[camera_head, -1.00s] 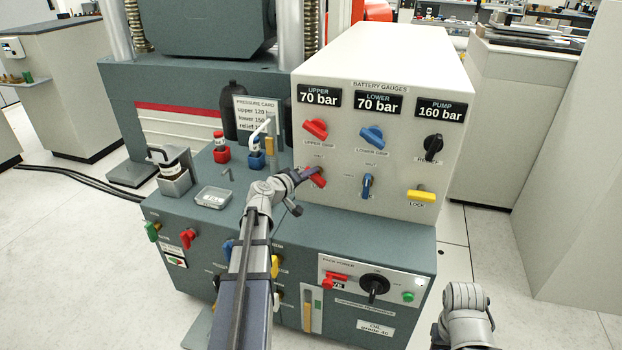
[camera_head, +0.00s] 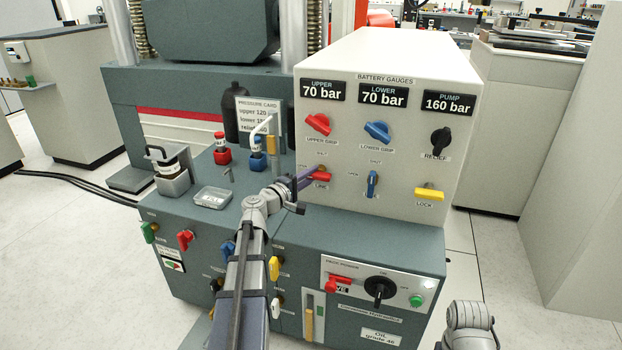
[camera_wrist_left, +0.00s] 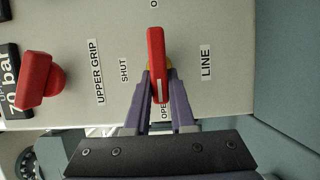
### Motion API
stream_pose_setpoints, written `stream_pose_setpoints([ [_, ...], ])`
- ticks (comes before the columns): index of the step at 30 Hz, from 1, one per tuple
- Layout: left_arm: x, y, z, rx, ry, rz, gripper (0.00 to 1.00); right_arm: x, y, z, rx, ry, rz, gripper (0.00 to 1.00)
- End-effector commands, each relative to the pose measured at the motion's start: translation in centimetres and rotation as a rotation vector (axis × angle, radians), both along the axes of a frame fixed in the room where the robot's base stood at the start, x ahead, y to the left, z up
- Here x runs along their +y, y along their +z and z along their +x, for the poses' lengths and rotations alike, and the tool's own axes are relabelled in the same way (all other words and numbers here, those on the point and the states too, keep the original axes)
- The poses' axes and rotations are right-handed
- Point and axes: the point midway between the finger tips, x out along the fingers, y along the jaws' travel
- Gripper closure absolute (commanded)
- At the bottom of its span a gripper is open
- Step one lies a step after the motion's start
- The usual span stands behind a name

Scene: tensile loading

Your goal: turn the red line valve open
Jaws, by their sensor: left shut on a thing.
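The red line valve handle (camera_wrist_left: 156,62) is on the pale panel, beside the LINE label. In the left wrist view its white-marked end lies over the OPEN label, with SHUT off to the left. In the head view the handle (camera_head: 318,178) shows only partly, below SHUT, because my gripper covers some of it. My left gripper (camera_wrist_left: 160,88) has its two purple fingers closed on both sides of the handle; it also shows in the head view (camera_head: 316,171). Only a link of my right arm shows at the bottom right; its gripper is out of view.
The blue line valve (camera_head: 372,184) sits just right of the red one. Above are the red upper grip knob (camera_head: 318,124) and blue lower grip knob (camera_head: 377,131). The gauges (camera_head: 323,90) read 70, 70 and 160 bar. A yellow lock handle (camera_head: 429,194) is further right.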

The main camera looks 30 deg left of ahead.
Motion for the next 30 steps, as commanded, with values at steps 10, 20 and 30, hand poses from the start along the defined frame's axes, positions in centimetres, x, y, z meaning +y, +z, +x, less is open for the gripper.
stream_pose_setpoints([
  [10,-0.11,-0.1,-0.1,-0.004,-0.002,-0.022,1.0,-0.01,-0.25,0.0,0.0,-0.001,0.0,0.47],
  [20,-0.09,-0.09,-0.08,-0.004,-0.001,-0.022,0.65,-0.01,-0.25,0.0,0.0,-0.001,0.0,0.47],
  [30,-0.03,-0.05,-0.02,-0.005,0.0,-0.022,0.47,0.0,-0.22,0.0,0.0,-0.001,0.0,0.47],
])
